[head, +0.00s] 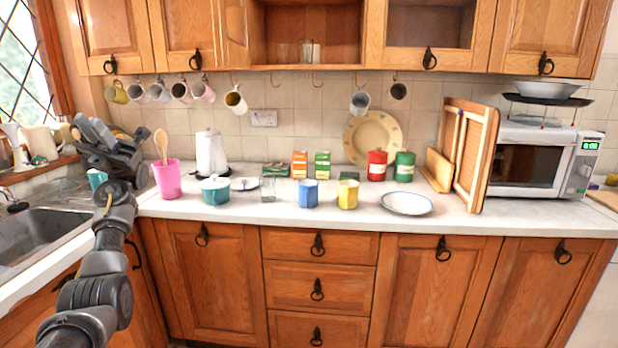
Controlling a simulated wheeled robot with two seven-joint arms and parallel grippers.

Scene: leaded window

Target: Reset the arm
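My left arm rises from the lower left. My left gripper (92,134) is raised over the corner of the counter by the sink, left of the pink cup. I see no object held in it, but its fingers overlap in dark grey, and I cannot tell the gap between them. My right gripper is not in view.
A sink (40,235) lies below left of my gripper, beside the window. A pink cup with wooden spoons (168,180) stands close to its right. A teal pot (215,191), blue mug (308,194), yellow mug (347,195) and plate (407,203) stand farther along. Mugs hang above.

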